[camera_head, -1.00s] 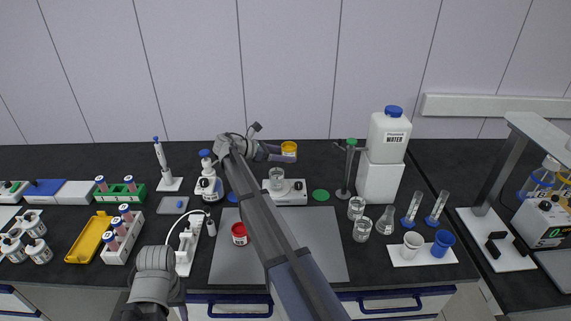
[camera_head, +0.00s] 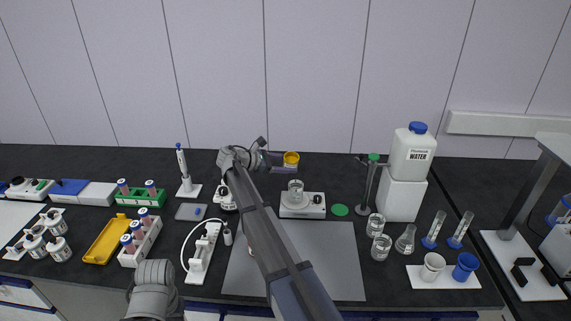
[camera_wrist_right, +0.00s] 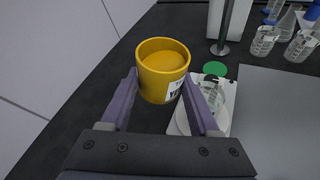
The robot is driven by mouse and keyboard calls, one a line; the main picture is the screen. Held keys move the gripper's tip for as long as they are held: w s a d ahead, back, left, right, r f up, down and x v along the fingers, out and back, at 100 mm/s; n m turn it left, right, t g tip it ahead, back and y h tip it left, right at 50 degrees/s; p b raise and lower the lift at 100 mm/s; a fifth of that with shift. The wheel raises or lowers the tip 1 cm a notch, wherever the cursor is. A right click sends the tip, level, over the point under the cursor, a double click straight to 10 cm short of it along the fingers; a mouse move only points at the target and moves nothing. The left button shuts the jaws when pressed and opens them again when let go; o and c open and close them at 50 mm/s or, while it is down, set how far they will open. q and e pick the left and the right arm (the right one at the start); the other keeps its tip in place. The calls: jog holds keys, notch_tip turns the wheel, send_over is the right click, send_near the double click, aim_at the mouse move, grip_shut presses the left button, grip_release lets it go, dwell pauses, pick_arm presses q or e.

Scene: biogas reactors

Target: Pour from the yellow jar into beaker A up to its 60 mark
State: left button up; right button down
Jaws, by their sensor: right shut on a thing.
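The yellow jar (camera_head: 291,160) is held up behind the white device; in the right wrist view the open jar (camera_wrist_right: 163,72) shows yellow-orange contents and a partly hidden label. It looks roughly upright. My right gripper (camera_head: 279,159) is shut on it, with a finger on each side in the wrist view (camera_wrist_right: 163,90). A clear beaker (camera_head: 295,190) stands on the white device; it also shows below and right of the jar in the wrist view (camera_wrist_right: 211,99). I cannot read its letter or marks. My left gripper is not in view.
The white device (camera_head: 302,207) sits behind the grey mat (camera_head: 330,265). A green disc (camera_head: 340,210) and a stand (camera_head: 368,185) are to its right, near several pieces of glassware (camera_head: 404,240) and the water container (camera_head: 412,155). My right arm crosses the mat.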

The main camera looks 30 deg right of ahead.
jog(key=shift+s+a+f+m+t, duration=0.1)
jog(key=shift+s+f+m+t, duration=0.2)
jog(key=shift+s+m+t, duration=0.15)
jog(key=shift+w+r+m, duration=0.25)
jog(key=shift+w+r, duration=0.05)
jog(key=shift+w+r+m+t+h, duration=0.1)
jog(key=shift+r+m+t+h, duration=0.35)
jog(key=shift+m, duration=0.25)
dwell(0.4)
jog(key=shift+f+b, duration=0.2)
jog(key=shift+b, duration=0.1)
jog(key=shift+r+m+t, duration=0.15)
jog(key=shift+m+t, duration=0.15)
jog(key=shift+m, duration=0.2)
dwell(0.4)
jog(key=shift+f, duration=0.2)
dwell(0.6)
jog(key=shift+r+m, duration=0.15)
jog(key=shift+m, duration=0.15)
dwell(0.9)
jog(key=shift+f+b, duration=0.2)
jog(key=shift+b, duration=0.3)
jog(key=shift+r+t+h, duration=0.1)
jog(key=shift+t+h, duration=0.15)
jog(key=shift+t, duration=0.05)
dwell(0.9)
